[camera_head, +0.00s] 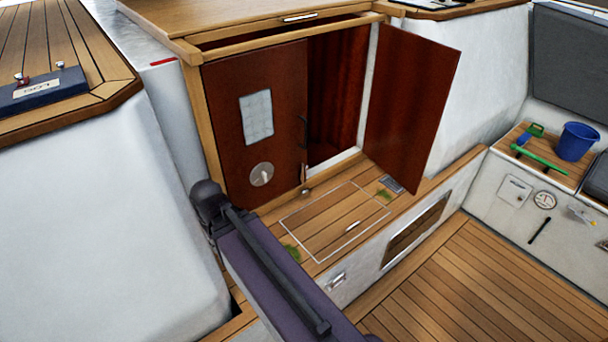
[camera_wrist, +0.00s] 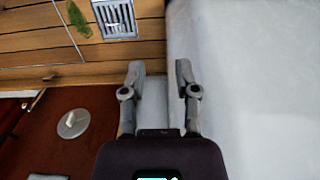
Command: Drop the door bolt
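The left companionway door (camera_head: 250,120) is dark red, with a pale panel and a round disc. It stands closed; the right door (camera_head: 410,100) stands open. A small silver fitting (camera_head: 304,173), which looks like the door bolt, is at the left door's lower inner edge. Its exact position is too small to tell. In the wrist view a similar pale bar (camera_wrist: 38,99) shows beside the red door (camera_wrist: 80,145) and its disc. My gripper (camera_wrist: 160,70) is open and empty in the wrist view, right of the bar and apart from it. It is hidden in the head view.
A small round knob (camera_head: 306,191) sits on the sill below the door. The wooden step has a framed hatch (camera_head: 335,222), green tufts and a drain grate (camera_head: 392,184). A white wall (camera_wrist: 245,80) fills the wrist view's right side. A blue bucket (camera_head: 577,141) stands far right.

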